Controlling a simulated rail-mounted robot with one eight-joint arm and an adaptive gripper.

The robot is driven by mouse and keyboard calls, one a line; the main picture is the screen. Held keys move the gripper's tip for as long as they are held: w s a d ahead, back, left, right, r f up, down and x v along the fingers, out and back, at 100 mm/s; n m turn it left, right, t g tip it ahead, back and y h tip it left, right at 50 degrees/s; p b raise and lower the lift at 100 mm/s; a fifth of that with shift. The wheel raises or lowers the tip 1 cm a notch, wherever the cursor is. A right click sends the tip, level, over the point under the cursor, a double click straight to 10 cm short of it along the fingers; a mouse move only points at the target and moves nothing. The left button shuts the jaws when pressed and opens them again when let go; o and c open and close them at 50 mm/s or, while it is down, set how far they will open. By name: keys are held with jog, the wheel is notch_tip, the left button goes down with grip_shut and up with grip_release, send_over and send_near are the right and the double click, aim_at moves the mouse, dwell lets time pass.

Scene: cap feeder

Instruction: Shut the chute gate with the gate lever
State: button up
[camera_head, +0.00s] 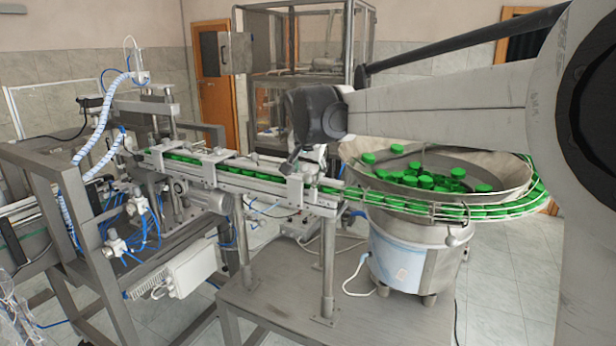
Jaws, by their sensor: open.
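The chute (262,187) is a narrow metal track with green caps in a row, running from the feeder bowl to the left. My gripper (291,160) is dark, points downward and is above the right part of the chute. It is open and I see nothing held in it. Whether its fingertips touch anything on the chute is too small to tell. I cannot pick out the gate or its lever for certain; they may be hidden near my gripper.
The round feeder bowl (365,174) holds many loose green caps and stands on a steel table (285,318). A metal frame machine (75,175) with blue hoses is at the left. A tall glazed cabinet (262,75) stands behind. My arm covers the upper right.

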jog(key=v, duration=0.7)
jog(key=shift+s+r, duration=0.2)
